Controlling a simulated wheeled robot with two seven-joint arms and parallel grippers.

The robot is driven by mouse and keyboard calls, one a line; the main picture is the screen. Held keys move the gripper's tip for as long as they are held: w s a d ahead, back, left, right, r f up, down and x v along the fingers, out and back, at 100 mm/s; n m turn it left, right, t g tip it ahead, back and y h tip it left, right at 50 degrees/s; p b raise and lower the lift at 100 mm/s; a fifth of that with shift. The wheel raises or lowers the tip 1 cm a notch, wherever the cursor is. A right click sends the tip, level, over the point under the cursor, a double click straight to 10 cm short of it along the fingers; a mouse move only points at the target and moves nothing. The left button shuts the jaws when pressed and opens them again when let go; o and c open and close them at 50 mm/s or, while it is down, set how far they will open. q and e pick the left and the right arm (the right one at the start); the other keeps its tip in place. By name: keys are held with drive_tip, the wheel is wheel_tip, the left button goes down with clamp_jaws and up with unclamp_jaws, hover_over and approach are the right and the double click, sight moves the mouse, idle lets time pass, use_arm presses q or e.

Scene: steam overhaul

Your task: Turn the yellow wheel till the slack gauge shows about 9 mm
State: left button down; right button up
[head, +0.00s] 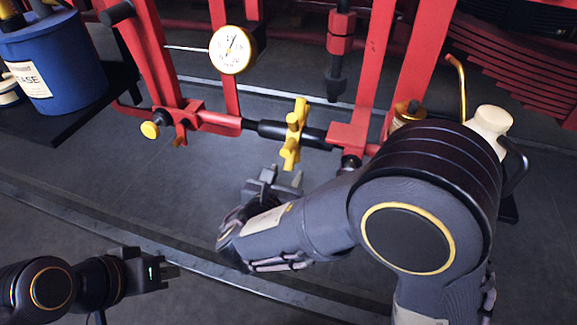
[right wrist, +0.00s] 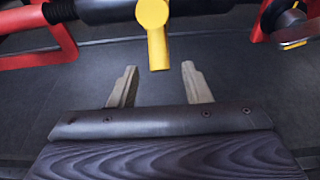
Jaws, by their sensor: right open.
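The yellow wheel (head: 293,134) has several spokes and sits on a dark horizontal shaft between red frame parts. One of its spokes (right wrist: 155,32) hangs down in the right wrist view, just beyond and between my right fingertips. The gauge (head: 231,49) is a round white dial with a brass rim and a thin rod to its left; its needle points up and slightly right, but the figures are too small to read. My right gripper (head: 276,179) is open and empty, just below the wheel. My left gripper (head: 172,271) is at the lower left, far from the wheel; its jaw state is unclear.
A yellow knob (head: 150,130) sticks out at the frame's left. A blue bucket (head: 58,75) stands on a dark shelf at the upper left. A brass oil can (head: 408,113) with a bent spout is behind my right arm. The grey floor before the frame is clear.

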sight(287, 150)
drive_tip(key=shift+v, duration=0.85)
drive_tip(key=r+t+p, duration=0.1)
drive_tip(key=r, duration=0.1)
drive_tip(key=s+r+t+p, duration=0.1)
drive_tip(key=r+p, duration=0.1)
drive_tip(key=s+r+h+p, duration=0.1)
drive_tip(key=r+p, duration=0.1)
drive_tip(key=shift+a+t, duration=0.35)
drive_tip(key=shift+t, duration=0.05)
drive_tip(key=shift+x, duration=2.9)
drive_tip(key=shift+f, duration=0.2)
